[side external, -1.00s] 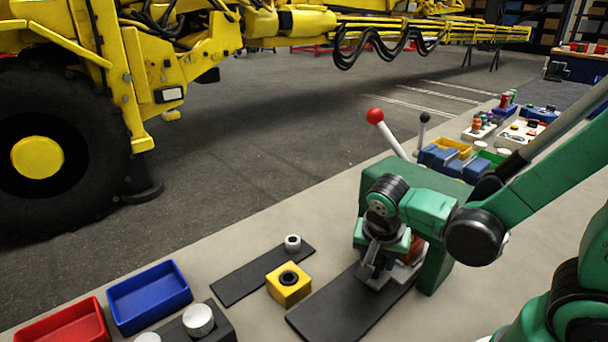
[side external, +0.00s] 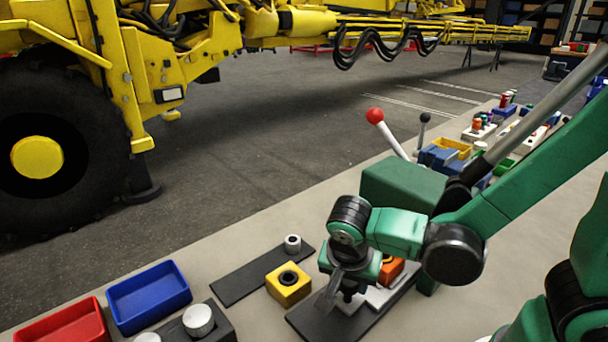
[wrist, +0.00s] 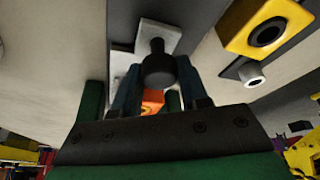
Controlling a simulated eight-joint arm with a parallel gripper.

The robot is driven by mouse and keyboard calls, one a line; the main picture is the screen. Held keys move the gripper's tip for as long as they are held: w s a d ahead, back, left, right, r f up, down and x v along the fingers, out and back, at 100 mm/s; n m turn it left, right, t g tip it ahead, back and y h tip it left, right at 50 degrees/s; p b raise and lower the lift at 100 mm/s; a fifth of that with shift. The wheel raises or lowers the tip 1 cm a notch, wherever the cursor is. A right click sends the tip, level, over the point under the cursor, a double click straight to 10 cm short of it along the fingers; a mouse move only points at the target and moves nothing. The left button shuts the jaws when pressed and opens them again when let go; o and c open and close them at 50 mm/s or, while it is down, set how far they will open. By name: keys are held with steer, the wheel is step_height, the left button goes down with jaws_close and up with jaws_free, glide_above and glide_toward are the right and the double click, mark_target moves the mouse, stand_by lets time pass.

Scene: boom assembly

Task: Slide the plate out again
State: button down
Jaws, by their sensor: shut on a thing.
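The plate (side external: 381,297) is light grey and lies on a dark strip (side external: 312,323) at the foot of the green press (side external: 403,187). An orange block (side external: 392,271) sits on the plate, behind my gripper. My gripper (side external: 343,296) points down at the plate's near end. In the wrist view my gripper (wrist: 159,78) is shut on a black knob (wrist: 157,62) that stands on the plate (wrist: 160,36). The orange block (wrist: 152,101) shows between the fingers there. My wrist and arm hide part of the plate and the press opening.
A yellow block (side external: 289,287) with a round hole stands close left of my gripper. A white ring (side external: 293,244) is on another dark strip (side external: 245,277). Blue (side external: 150,291) and red (side external: 62,326) trays lie further left. A red-knobbed lever (side external: 376,116) rises beside the press.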

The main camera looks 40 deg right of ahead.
steer(key=shift+w+a, duration=0.15)
steer(key=shift+a, duration=3.05)
steer(key=c, duration=0.6)
jaws_free()
steer(key=shift+o, duration=0.2)
step_height(320, 180, up, 8)
steer(key=shift+d, duration=0.1)
